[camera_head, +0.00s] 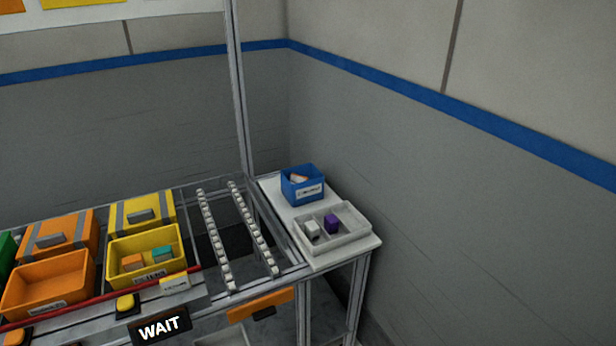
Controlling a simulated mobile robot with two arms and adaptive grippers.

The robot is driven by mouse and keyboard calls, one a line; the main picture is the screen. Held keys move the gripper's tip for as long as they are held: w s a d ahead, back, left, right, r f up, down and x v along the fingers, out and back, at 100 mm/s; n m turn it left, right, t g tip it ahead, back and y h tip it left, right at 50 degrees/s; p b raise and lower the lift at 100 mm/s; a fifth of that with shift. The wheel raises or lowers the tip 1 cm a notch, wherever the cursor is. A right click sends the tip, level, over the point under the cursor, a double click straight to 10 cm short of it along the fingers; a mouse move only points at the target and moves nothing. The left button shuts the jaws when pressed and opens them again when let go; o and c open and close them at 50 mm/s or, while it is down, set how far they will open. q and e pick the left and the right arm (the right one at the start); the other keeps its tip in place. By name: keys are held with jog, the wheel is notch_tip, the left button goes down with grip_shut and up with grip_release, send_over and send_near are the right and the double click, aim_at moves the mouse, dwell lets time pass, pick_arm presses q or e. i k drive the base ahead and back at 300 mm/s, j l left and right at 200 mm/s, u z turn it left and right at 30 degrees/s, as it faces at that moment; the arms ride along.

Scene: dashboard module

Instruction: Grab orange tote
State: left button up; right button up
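An orange tote (48,285) stands at the left end of the rack in the head view. It is open at the top, looks empty and has a small white label on its front. Behind it is an orange box with a grey strap (63,232). A red bar crosses in front of the orange tote's lower part. Neither of my grippers shows in this view.
A yellow tote (118,248) with an orange and a teal block stands right of the orange tote. An empty roller lane (213,240) lies further right. A white side table (272,190) holds a blue bin (302,190) and a divided tray (355,236). A WAIT sign (160,327) hangs in front.

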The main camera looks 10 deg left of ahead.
aim_at(32, 290)
jog(key=u, duration=1.9)
